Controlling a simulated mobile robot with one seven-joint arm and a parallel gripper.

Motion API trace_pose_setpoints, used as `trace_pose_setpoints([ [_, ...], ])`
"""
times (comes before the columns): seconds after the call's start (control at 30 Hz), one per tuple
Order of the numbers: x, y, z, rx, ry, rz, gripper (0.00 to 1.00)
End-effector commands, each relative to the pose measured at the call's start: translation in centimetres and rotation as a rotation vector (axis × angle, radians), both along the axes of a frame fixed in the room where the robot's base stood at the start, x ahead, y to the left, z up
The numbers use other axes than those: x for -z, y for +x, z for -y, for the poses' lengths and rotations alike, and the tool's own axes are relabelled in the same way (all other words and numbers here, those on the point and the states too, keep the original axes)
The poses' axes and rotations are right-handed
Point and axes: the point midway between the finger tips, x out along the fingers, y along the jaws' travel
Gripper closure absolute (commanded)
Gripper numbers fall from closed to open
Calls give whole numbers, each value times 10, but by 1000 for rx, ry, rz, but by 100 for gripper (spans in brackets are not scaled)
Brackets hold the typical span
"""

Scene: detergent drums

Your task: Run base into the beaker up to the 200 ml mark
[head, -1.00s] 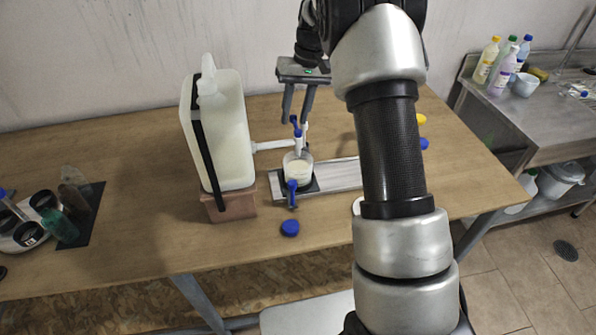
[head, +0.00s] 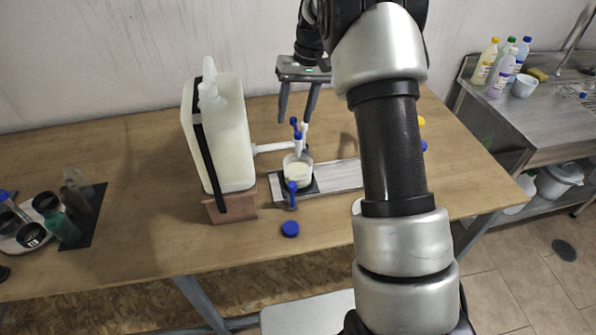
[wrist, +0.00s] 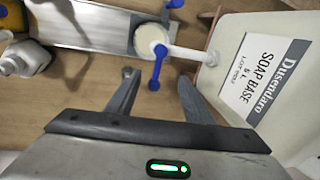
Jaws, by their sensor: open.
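The white soap base drum (head: 232,140) stands upright on a brown block, its label facing the wrist view (wrist: 262,75). A white pipe (head: 272,147) runs from it to a spout with a blue tap handle (head: 295,124). The clear beaker (head: 298,173) stands under the spout, holding cream-white liquid; it shows from above in the wrist view (wrist: 151,38). I cannot read its marks or see whether liquid is flowing. My gripper (head: 295,119) is open above the spout. In the wrist view its fingers (wrist: 156,77) stand either side of the blue handle, apart from it.
The beaker rests on a dark pad on a metal plate (head: 340,176), with a blue-topped fitting (head: 291,190) in front. A blue cap (head: 290,229) lies on the table. Bottles and a holder (head: 30,225) stand at left. My arm hides the table's right part.

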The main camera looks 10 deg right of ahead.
Motion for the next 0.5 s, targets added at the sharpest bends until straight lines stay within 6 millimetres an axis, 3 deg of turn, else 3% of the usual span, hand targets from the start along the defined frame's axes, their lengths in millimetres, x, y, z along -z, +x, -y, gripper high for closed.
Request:
trace_pose_setpoints([
  [0.5,-32,0,4,-1,0,-1,53],
])
